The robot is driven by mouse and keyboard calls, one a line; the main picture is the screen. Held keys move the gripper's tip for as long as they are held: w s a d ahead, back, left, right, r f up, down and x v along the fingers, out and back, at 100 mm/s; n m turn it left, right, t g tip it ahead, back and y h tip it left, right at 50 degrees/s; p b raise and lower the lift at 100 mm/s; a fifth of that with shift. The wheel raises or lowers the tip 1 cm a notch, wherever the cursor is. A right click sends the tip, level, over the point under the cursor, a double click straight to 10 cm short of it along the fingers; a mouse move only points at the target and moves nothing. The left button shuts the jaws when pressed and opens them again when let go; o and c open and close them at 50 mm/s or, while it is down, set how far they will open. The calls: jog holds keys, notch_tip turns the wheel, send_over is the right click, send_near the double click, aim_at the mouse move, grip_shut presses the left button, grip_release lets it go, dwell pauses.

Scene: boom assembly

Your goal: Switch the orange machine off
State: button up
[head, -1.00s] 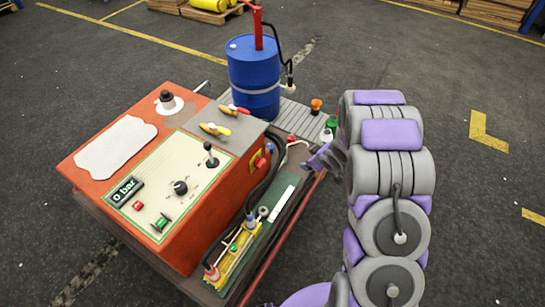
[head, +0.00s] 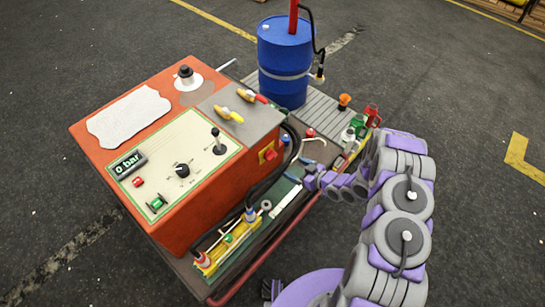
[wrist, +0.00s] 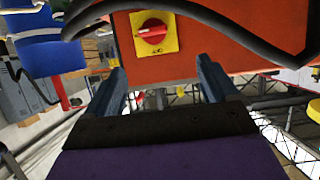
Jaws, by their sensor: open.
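The orange machine (head: 180,140) stands on a cart, with a control panel on top and a display reading 0 bar. A red rotary switch on a yellow plate (head: 268,153) sits on its right side face. In the wrist view the red switch knob (wrist: 153,31) is beyond my fingers, a little left of centre and above them. My gripper (wrist: 162,75) is open and empty, apart from the switch. In the head view my gripper (head: 300,165) is small, just right of and slightly below the switch.
Black hoses (head: 270,175) run down the machine's side, and a dark hose (wrist: 225,20) crosses the upper wrist view near the switch. A yellow manifold (head: 228,240) lies below.

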aim_at(272, 157)
jog(key=b+x, duration=0.1)
jog(key=x, duration=0.5)
jog(key=b+x, duration=0.2)
jog(key=x, duration=0.5)
jog(key=shift+w+f, duration=0.35)
jog(key=shift+w+a+f, duration=0.1)
jog(key=shift+w+a, duration=0.05)
jog(key=shift+w, duration=0.1)
jog(key=shift+w+b, duration=0.15)
jog(key=shift+b, duration=0.15)
jog(key=shift+w+d, duration=0.1)
jog(key=shift+d, duration=0.65)
jog(key=shift+a, duration=0.55)
jog(key=shift+c, duration=0.6)
jog(key=shift+a+f, duration=0.1)
jog(key=shift+a, duration=0.3)
jog(key=c, duration=0.3)
jog(key=shift+d, duration=0.5)
jog(key=c, duration=0.4)
jog(key=shift+c, duration=1.2)
